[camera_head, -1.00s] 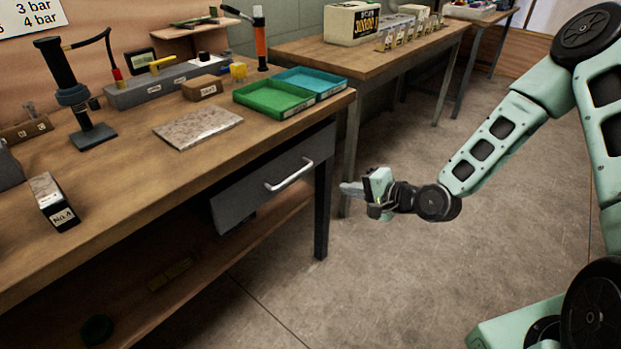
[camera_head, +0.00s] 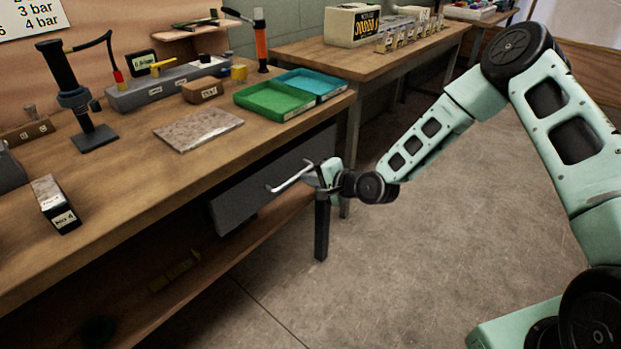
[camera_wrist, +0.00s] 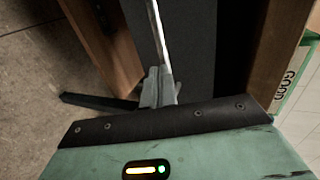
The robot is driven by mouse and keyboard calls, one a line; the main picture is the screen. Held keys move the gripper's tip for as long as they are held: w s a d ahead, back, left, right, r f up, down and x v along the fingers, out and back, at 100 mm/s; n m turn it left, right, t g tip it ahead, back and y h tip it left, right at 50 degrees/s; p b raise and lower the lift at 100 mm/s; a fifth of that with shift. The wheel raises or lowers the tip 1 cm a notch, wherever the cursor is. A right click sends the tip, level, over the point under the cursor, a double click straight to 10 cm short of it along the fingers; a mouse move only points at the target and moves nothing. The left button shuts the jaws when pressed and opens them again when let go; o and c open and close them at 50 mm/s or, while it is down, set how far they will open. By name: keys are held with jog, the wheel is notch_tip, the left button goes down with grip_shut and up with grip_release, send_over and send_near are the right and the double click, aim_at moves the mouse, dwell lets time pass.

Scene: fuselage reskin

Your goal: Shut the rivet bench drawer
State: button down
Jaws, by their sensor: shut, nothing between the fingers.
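The rivet bench drawer (camera_head: 245,192) has a grey front and hangs under the wooden bench top. Its pale bar handle (camera_head: 289,180) shows in the head view, with its right end partly hidden by my gripper (camera_head: 316,173). In the wrist view, the drawer front (camera_wrist: 190,45) is a dark panel and the handle (camera_wrist: 157,40) runs down to my fingertips (camera_wrist: 160,84). My fingers are shut and empty, at or very near the handle's right end. I cannot tell whether they touch it, or how far out the drawer stands.
The bench top (camera_head: 150,185) bears a green tray (camera_head: 272,101), a blue tray (camera_head: 312,84), a stone plate (camera_head: 198,129) and tools. The floor (camera_head: 430,270) in front is clear.

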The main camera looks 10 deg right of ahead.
aim_at(300, 173)
jog(key=w+a, duration=0.1)
jog(key=w+a+b, duration=0.1)
jog(key=w, duration=0.1)
jog(key=shift+w+a+f+b, duration=0.15)
jog(key=shift+w+a+b, duration=0.1)
jog(key=shift+a+b, duration=0.05)
jog(key=shift+w+a+r, duration=0.15)
jog(key=shift+w+r, duration=0.1)
